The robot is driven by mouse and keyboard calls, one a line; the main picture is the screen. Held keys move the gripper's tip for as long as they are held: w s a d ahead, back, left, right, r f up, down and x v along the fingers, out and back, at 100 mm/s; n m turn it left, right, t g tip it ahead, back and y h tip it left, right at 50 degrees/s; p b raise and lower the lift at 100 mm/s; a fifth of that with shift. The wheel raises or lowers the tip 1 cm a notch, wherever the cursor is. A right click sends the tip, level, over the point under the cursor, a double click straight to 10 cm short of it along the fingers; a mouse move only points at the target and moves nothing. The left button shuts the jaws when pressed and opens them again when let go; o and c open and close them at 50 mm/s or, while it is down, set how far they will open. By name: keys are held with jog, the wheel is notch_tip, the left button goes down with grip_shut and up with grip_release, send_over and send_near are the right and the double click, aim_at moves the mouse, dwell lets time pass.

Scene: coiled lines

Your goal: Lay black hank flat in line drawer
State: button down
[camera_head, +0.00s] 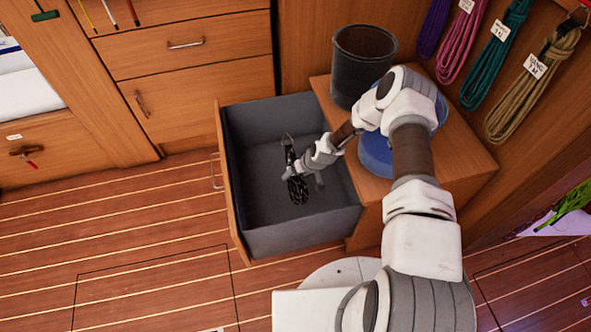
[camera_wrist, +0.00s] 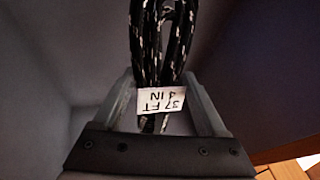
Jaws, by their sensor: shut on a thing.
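The black hank (camera_head: 297,190), flecked with white, is in my gripper (camera_head: 292,172) within the outline of the open line drawer (camera_head: 250,200). In the wrist view the hank (camera_wrist: 160,45) runs up between the two fingers of my gripper (camera_wrist: 158,88), which is shut on it near its white tag (camera_wrist: 161,100). The tag reads "37 FT 4 IN" upside down. The drawer has a grey inside and a wooden front. I cannot tell whether the hank touches the drawer floor. My gripper hides part of the hank in the head view.
A dark bin (camera_head: 362,65) and a blue round object (camera_head: 376,155), partly behind my arm, stand on the wooden top (camera_head: 460,160) right of the drawer. Several coloured hanks, including a tan one (camera_head: 530,85), hang at the upper right. The plank floor (camera_head: 130,240) left of the drawer is clear.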

jog(key=shift+f, duration=3.7)
grip_release()
jog(key=p+v, duration=0.7)
jog(key=v, duration=1)
jog(key=shift+r, duration=0.25)
